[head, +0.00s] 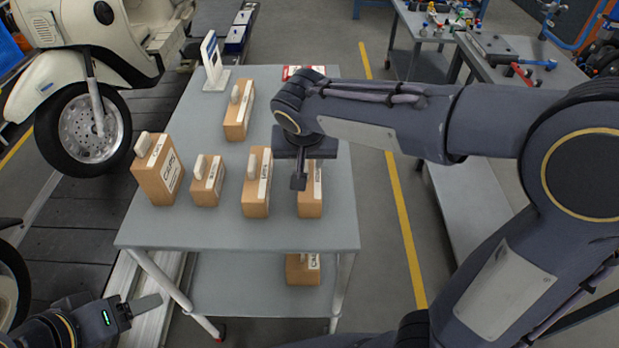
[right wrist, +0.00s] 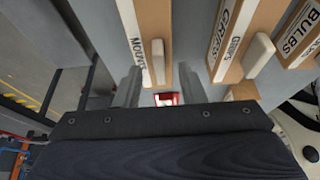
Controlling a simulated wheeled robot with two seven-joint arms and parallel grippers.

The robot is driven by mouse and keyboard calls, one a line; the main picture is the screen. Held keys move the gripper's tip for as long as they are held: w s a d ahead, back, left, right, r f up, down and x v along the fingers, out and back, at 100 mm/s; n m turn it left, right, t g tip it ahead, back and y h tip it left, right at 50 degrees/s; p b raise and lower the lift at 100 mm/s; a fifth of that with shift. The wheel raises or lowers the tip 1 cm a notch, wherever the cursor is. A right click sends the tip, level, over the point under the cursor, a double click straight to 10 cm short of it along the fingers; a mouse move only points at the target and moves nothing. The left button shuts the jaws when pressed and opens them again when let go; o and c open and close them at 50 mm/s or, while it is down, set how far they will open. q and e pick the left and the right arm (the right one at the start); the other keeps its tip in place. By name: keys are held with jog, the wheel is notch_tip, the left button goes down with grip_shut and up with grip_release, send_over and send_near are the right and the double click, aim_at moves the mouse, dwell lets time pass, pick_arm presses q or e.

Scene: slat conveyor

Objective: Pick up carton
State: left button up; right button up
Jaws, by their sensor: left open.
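Several tan cartons with white labels and pale handles on top stand on a grey table (head: 160,228). In the front row are a tall carton (head: 153,182), a small one (head: 204,193), a third (head: 254,195) and a right-hand one (head: 311,206). Another carton (head: 235,130) stands further back. My right gripper (head: 298,184) is above the right-hand carton and partly hides it. In the right wrist view its fingers (right wrist: 161,88) are apart, with a carton's pale handle (right wrist: 157,60) showing between them. My left gripper (head: 140,305) is open and empty, low at the left, away from the table.
A white stand (head: 214,68) and a red-and-white item (head: 303,72) are at the table's back. Another carton (head: 302,272) is on the lower shelf. A cream scooter (head: 95,110) stands left on the slat conveyor. A tool bench (head: 510,62) is at the back right.

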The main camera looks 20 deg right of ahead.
jog(key=shift+w+f, duration=0.1)
jog(key=shift+f, duration=0.3)
jog(key=shift+c, duration=0.3)
grip_shut()
jog(key=shift+r, duration=0.2)
